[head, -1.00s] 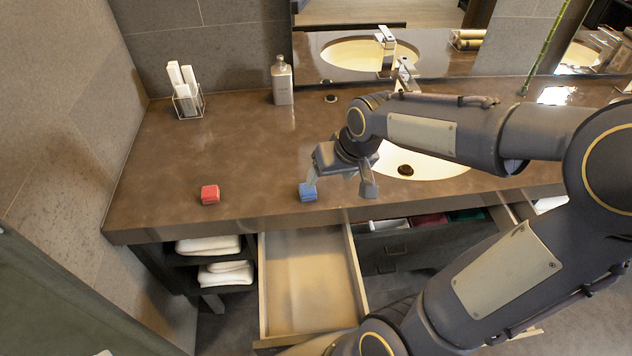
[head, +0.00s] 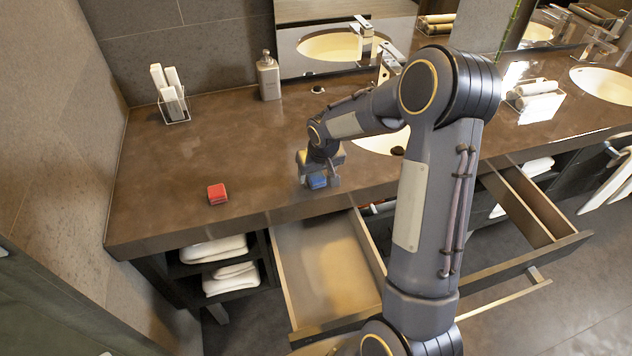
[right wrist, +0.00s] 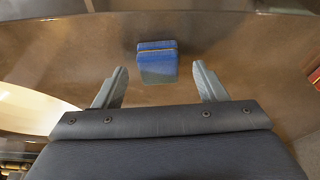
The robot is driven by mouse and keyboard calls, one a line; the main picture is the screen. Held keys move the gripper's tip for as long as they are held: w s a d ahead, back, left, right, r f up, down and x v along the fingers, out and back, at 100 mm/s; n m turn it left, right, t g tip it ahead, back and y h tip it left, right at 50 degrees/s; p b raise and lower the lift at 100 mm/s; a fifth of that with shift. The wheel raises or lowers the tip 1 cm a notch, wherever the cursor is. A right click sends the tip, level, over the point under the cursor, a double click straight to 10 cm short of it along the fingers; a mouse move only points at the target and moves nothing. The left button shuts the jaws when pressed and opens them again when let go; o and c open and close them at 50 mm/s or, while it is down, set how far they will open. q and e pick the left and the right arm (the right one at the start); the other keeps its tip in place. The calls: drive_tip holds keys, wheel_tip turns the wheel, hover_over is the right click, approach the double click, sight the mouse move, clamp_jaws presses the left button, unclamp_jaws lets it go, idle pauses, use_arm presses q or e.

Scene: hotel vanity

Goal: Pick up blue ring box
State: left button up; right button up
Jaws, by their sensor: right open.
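The blue ring box (head: 317,182) sits on the brown vanity counter near its front edge, left of the basin. My right gripper (head: 319,180) is open over it, pointing down, with a finger on either side of the box. In the right wrist view the blue ring box (right wrist: 157,62) shows between and slightly beyond the two open fingertips (right wrist: 160,72), with a gap on each side. It has a thin gold line across it. My left gripper is not in view.
A red box (head: 217,194) stands on the counter to the left. A bottle (head: 269,77) and a holder with white items (head: 172,98) stand at the back. An open drawer (head: 325,270) sticks out below the counter. The counter's left part is mostly clear.

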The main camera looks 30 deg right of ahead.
drive_tip(key=shift+x, duration=0.8)
drive_tip(key=shift+r, duration=0.1)
drive_tip(key=shift+c, duration=0.3)
drive_tip(key=c, duration=1)
